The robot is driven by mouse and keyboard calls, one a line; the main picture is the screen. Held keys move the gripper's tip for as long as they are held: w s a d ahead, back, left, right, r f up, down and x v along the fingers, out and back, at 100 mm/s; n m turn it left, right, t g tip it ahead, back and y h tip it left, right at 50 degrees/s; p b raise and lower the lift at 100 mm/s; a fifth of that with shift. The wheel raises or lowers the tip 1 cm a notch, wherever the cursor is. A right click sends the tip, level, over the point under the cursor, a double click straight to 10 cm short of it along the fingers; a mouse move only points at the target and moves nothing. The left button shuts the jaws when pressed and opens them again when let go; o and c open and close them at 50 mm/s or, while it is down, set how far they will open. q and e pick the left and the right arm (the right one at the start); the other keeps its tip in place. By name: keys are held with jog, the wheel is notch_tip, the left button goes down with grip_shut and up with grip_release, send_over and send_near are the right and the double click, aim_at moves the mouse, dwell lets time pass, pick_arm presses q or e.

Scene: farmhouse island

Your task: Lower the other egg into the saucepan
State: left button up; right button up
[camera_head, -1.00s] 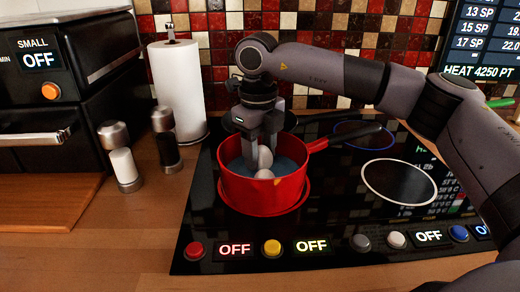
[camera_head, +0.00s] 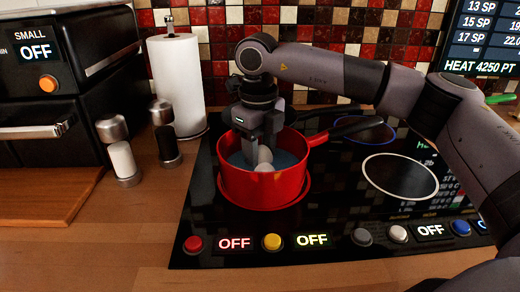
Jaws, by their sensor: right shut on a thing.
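The red saucepan (camera_head: 262,190) stands on the front left burner of the black cooktop, with bluish water inside. My right gripper (camera_head: 258,152) points straight down into the saucepan, its fingertips below the rim. It is shut on a white egg (camera_head: 265,154), which shows partly between and beside the fingers. Another white egg (camera_head: 264,167) lies in the water just in front, overlapping the held one in the picture. I cannot tell whether the two eggs touch or whether the held egg is in the water. My left gripper is out of view.
The saucepan's dark handle (camera_head: 358,127) points to the back right. A paper towel roll (camera_head: 177,85) and two shakers (camera_head: 122,160) stand left of the cooktop (camera_head: 340,215). Coloured knobs line its front edge. A black oven (camera_head: 60,90) is at far left.

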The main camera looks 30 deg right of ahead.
jog(key=o, duration=1.1)
jog(key=shift+o, duration=0.2)
